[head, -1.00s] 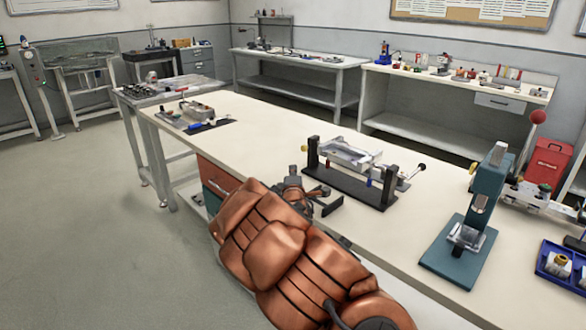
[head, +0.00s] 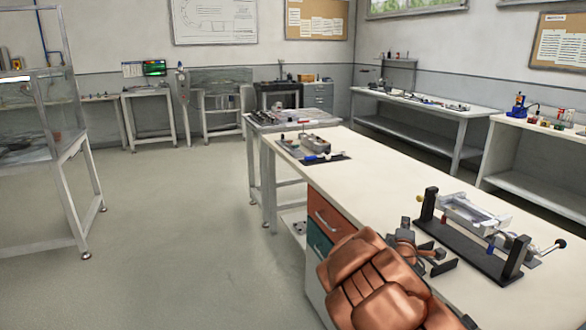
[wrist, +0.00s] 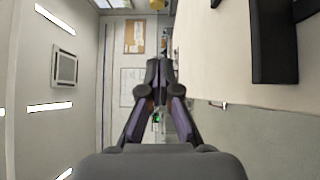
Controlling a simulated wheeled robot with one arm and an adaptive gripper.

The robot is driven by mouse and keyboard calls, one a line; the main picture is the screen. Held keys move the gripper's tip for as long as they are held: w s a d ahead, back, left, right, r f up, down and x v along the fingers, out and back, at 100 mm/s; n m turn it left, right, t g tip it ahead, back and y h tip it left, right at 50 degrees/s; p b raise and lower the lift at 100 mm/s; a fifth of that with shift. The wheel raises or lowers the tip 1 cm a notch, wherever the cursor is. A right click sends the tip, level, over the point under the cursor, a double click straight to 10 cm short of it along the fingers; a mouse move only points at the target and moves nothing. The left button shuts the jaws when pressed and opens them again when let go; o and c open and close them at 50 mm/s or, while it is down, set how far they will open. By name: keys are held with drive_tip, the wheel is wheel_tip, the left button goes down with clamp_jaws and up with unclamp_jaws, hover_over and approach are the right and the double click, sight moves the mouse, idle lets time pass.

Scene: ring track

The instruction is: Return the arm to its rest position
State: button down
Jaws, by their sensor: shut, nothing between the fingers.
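My copper-coloured arm reaches up from the bottom of the head view, folded along the near edge of the long white workbench (head: 385,172). My gripper (head: 440,262) is partly hidden behind the arm, over the bench edge just left of a black stand fixture (head: 470,250) that holds a light metal tray part (head: 470,214). In the wrist view my gripper (wrist: 159,68) has its fingertips together with nothing between them. The wrist picture is turned on its side, with the bench at the right.
A dark mat with small parts (head: 312,152) lies at the bench's far end. Drawers (head: 330,218) are under the bench's left end. A frame with clear panels (head: 50,130) stands at the left. The floor (head: 190,220) between is clear. More benches (head: 425,112) line the back.

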drive_tip(key=shift+s+d+m+g, duration=0.15)
drive_tip(key=shift+s+m+g, duration=0.25)
drive_tip(key=shift+m, duration=0.1)
drive_tip(key=s+a+f+m+g+y, duration=0.3)
drive_tip(key=s+a+g, duration=0.35)
drive_tip(key=s, duration=0.95)
drive_tip(key=s+a+m+g+y, duration=0.3)
drive_tip(key=s+a+m+g, duration=0.35)
drive_tip(key=s, duration=0.85)
drive_tip(key=s+a+f+m+g+y, duration=0.3)
drive_tip(key=s+a, duration=0.5)
drive_tip(key=s, duration=0.8)
drive_tip(key=s+r+g+p, duration=0.1)
drive_tip(key=s+r+g, duration=0.1)
drive_tip(key=s+r, duration=0.25)
drive_tip(key=s+p+v, duration=0.2)
drive_tip(key=p+v, duration=0.9)
drive_tip(key=shift+w+a+r+t+h+p, duration=0.15)
drive_tip(key=shift+a+r+t+h+p, duration=0.2)
drive_tip(key=shift+a, duration=0.4)
